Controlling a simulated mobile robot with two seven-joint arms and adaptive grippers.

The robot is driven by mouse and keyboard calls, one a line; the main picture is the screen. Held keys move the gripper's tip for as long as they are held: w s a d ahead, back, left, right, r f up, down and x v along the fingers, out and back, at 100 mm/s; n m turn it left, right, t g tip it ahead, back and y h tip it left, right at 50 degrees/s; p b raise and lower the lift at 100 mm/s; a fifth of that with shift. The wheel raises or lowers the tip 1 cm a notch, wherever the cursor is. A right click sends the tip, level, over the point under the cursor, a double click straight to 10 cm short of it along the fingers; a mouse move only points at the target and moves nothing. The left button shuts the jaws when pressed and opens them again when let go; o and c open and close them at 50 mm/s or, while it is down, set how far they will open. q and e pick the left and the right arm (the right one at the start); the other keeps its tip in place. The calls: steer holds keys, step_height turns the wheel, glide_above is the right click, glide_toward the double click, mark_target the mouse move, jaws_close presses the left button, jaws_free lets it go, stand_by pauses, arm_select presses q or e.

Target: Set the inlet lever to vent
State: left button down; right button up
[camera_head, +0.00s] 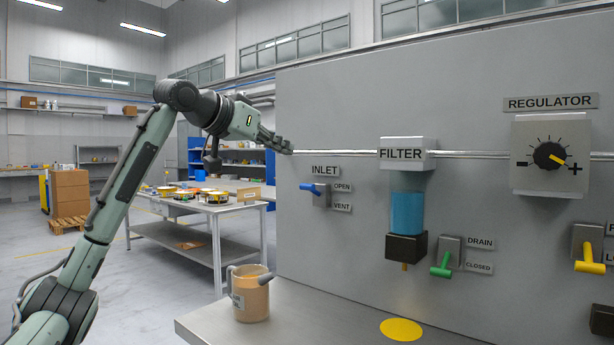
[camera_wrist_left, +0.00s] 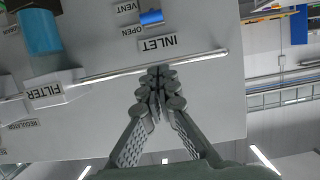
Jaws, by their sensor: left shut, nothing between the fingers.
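The inlet lever (camera_head: 311,188) is a blue handle on a small grey plate on the upright grey panel. It is level with the OPEN label (camera_head: 342,187), above the VENT label (camera_head: 341,207). In the left wrist view the lever (camera_wrist_left: 151,17) shows upside down, beyond the INLET label (camera_wrist_left: 157,43). My left gripper (camera_head: 287,147) is shut and empty, above and left of the INLET sign near the thin metal pipe. Its closed fingertips also show in the left wrist view (camera_wrist_left: 160,76), apart from the lever. My right gripper is not in view.
A filter (camera_head: 407,212) with a blue bowl, a green drain lever (camera_head: 442,265), a regulator knob (camera_head: 550,155) and a yellow lever (camera_head: 588,260) are on the panel to the right. A tan cup (camera_head: 250,297) stands on the bench below. Space before the inlet lever is clear.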

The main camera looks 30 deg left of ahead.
arm_select(q)
steer(key=p, duration=0.2)
glide_above(305, 185)
steer(key=w, duration=0.2)
steer(key=f, duration=0.3)
steer(key=shift+s+d, duration=0.15)
steer(key=shift+d, duration=0.05)
steer(key=shift+s+a+f, duration=0.1)
steer(key=shift+s+f, duration=0.15)
steer(key=shift+f, duration=0.3)
steer(key=shift+s+f, duration=0.25)
steer(key=shift+f, duration=0.3)
steer(key=shift+s+a+f, duration=0.1)
steer(key=shift+s+f, duration=0.1)
steer(key=shift+s, duration=0.15)
steer(key=shift+s+f, duration=0.25)
steer(key=shift+f, duration=0.1)
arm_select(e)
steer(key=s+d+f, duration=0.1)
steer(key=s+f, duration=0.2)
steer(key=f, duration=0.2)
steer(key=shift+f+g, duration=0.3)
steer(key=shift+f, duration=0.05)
arm_select(q)
steer(key=shift+f, duration=0.1)
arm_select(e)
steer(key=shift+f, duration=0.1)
